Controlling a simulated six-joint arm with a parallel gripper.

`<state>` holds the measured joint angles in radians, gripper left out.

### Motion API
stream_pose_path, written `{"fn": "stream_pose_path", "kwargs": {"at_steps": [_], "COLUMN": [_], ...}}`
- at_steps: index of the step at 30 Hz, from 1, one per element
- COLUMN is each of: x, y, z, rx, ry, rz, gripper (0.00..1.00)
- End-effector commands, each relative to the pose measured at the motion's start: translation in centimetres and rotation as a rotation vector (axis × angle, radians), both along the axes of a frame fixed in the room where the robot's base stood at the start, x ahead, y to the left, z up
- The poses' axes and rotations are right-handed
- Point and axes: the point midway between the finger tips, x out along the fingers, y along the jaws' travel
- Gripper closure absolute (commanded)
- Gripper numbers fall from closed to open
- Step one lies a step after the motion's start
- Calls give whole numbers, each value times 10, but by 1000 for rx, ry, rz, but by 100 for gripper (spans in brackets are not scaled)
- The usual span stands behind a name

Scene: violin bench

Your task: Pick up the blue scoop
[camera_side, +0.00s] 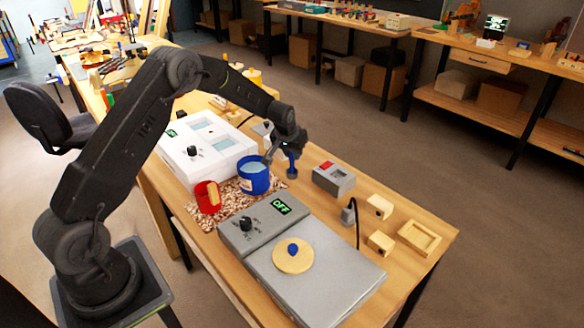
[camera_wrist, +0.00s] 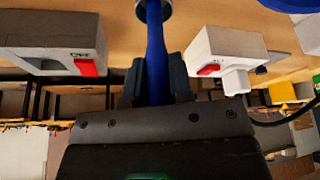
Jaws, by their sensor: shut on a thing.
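The blue scoop shows in the wrist view as a blue handle (camera_wrist: 156,55) between my gripper's two fingers (camera_wrist: 155,85), with a grey metal end (camera_wrist: 150,8) cut off at the top edge. My gripper is shut on the handle. In the side view my gripper (camera_side: 290,146) is just right of the blue pot (camera_side: 254,180), and the blue handle (camera_side: 291,165) shows below it. Whether the scoop still touches the bench is hard to tell.
A red cup (camera_side: 207,198) stands left of the blue pot on a speckled mat (camera_side: 233,208). A white device (camera_side: 193,158) is behind. A grey box with a red switch (camera_side: 333,181) is to the right; a grey OFF-display unit (camera_side: 317,273) is in front.

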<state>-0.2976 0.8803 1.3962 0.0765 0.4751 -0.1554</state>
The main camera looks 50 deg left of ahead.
Motion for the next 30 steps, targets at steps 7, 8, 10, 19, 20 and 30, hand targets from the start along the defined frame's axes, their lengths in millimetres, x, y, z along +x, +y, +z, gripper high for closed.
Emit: {"fn": "stream_pose_path", "kwargs": {"at_steps": [7,8,10,19,20,30], "x": [0,0,1,-17,-21,-64], "y": [0,0,0,19,24,68], "z": [4,6,12,56,61,96], "rx": [1,1,2,2,1,2], "ry": [-2,-2,-4,-1,-3,-1], "rz": [0,0,0,8,8,4], "gripper": [100,100,100,100,100,100]}}
